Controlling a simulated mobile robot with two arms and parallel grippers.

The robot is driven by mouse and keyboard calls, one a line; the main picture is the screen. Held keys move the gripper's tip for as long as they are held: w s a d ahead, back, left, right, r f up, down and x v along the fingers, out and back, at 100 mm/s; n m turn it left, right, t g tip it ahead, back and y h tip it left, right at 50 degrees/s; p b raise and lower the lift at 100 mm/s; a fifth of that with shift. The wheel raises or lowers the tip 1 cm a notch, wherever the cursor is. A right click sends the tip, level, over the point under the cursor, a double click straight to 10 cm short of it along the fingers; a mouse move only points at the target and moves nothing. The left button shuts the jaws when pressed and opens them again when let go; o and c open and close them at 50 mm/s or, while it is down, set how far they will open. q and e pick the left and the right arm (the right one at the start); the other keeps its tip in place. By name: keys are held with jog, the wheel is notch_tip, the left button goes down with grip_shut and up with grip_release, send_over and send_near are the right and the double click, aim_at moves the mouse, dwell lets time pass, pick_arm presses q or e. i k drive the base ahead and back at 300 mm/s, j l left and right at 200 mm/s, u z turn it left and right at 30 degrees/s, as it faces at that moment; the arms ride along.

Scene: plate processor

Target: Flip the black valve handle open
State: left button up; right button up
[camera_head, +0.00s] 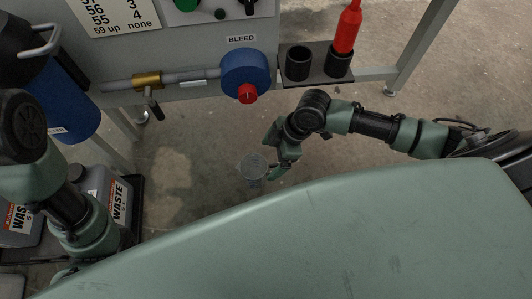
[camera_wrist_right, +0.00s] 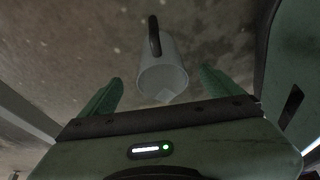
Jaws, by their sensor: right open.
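The black valve handle (camera_head: 154,108) hangs down from a brass valve (camera_head: 147,80) on a grey horizontal pipe, across the pipe's line. My right gripper (camera_head: 274,158) is open, to the right of the handle and lower in the head view, well apart from it. A grey mug (camera_head: 254,168) is beside its fingers. In the right wrist view the mug (camera_wrist_right: 163,72) shows between the open fingers, with gaps on both sides; whether it stands between them or beyond them I cannot tell. My left arm shows at the left, but its gripper is out of view.
The pipe runs right to a blue round part (camera_head: 245,70) with a red knob (camera_head: 247,94), under a BLEED label (camera_head: 241,39). A black holder (camera_head: 318,78) carries a red bottle (camera_head: 348,28). Waste containers (camera_head: 118,200) stand lower left. Floor below the valve is clear.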

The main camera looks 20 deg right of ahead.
aim_at(154, 106)
jog(key=k, duration=1.5)
